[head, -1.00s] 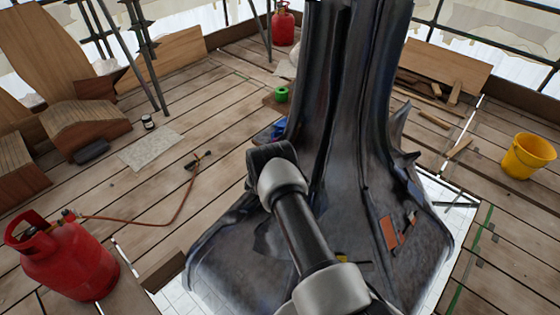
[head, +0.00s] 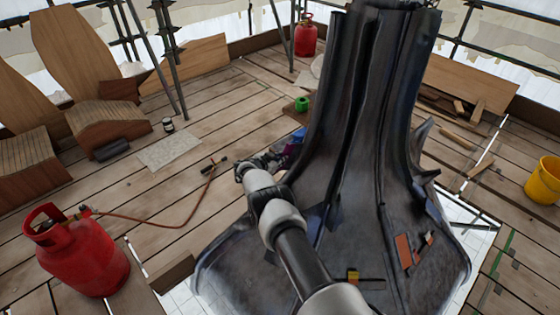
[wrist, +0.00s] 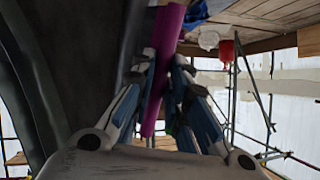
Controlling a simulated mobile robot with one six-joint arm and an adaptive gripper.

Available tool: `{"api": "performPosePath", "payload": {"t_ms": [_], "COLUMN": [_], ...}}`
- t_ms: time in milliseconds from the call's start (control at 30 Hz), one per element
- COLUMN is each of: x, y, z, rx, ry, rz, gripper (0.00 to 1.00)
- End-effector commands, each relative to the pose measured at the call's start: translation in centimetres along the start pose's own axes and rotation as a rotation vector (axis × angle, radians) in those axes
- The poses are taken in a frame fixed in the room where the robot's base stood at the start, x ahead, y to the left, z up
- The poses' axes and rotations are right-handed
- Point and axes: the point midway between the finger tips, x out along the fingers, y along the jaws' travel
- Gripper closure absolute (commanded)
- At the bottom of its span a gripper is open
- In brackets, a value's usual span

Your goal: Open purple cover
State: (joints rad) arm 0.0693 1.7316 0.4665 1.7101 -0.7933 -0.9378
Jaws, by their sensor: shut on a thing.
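A long purple piece (wrist: 169,45), which looks like the purple cover, runs upright between the fingers of my gripper (wrist: 161,68) in the wrist view. The fingers are shut on it. In the head view only a small purple patch (head: 293,148) shows, at the left edge of the dark metal spire (head: 370,130), beside my gripper (head: 284,157). Most of the purple piece is hidden there by the spire and my gripper. A blue thing (wrist: 196,14) is close to its upper end in the wrist view.
A red gas cylinder (head: 80,252) with a hose (head: 185,213) stands at the left. A green roll (head: 301,104) and another red cylinder (head: 307,37) are farther back. Orange and grey pieces (head: 403,251) lie on the spire's flared base.

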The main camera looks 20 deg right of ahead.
Motion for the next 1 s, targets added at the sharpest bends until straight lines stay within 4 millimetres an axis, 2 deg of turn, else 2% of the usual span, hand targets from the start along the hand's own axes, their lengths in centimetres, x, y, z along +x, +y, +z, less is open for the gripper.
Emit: {"api": "performPosePath", "payload": {"t_ms": [33, 567, 600, 900, 1000], "x": [-0.09, -0.25, -0.25, -0.19, -0.17], "y": [-0.36, -0.58, -0.59, -0.40, -0.34], "z": [-0.72, -0.49, -0.49, -0.16, -0.09], "rx": [0.006, 0.007, 0.007, 0.005, 0.005], "ry": [0.007, -0.003, -0.003, -0.007, -0.008], "rz": [0.000, 0.005, 0.005, 0.007, 0.008], "gripper": [1.00, 1.00, 0.84, 0.65, 0.65]}}
